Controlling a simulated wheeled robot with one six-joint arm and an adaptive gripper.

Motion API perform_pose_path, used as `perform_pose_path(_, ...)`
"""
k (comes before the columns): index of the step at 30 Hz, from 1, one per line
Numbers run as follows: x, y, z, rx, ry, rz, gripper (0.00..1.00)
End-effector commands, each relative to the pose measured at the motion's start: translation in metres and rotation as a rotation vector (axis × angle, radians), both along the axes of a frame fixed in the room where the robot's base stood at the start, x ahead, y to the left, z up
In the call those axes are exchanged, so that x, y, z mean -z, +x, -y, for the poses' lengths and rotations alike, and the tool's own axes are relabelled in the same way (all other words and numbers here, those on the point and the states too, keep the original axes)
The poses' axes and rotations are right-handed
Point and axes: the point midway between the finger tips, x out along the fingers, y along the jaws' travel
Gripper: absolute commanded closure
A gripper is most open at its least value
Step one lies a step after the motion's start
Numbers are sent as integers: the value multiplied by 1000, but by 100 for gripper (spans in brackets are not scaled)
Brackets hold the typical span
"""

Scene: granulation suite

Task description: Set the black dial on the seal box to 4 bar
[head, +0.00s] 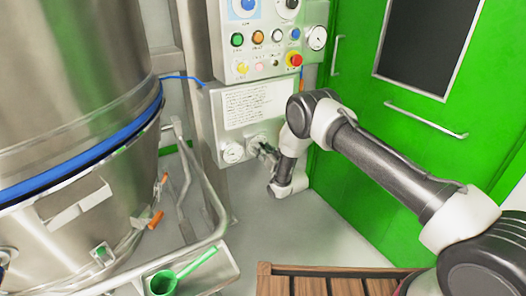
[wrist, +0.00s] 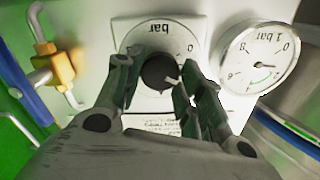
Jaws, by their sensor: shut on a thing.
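The seal box (head: 221,110) is the pale grey box below the button panel, with a printed placard on its front. Its black dial (wrist: 157,71) sits on a round white scale plate marked "bar", which appears upside down in the wrist view. My gripper (wrist: 155,78) is shut on the dial, one finger on each side. A white pointer mark on the dial points right and slightly down in the wrist view. The fingers hide part of the scale, so I cannot read the setting. In the head view my gripper (head: 267,151) is at the box's lower right.
A round pressure gauge (wrist: 259,58) is beside the dial; it also shows in the head view (head: 232,153). A yellow fitting (wrist: 55,70) is on the other side. A steel vessel (head: 75,75) stands left, a green door (head: 400,100) right, and a slatted wooden surface (head: 335,284) in front.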

Motion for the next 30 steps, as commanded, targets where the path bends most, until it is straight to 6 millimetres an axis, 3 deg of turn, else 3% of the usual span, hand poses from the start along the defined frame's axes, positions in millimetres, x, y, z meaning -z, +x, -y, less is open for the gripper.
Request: perform_pose_path(30, 1, 1, 1, 1, 754, -510, 86)
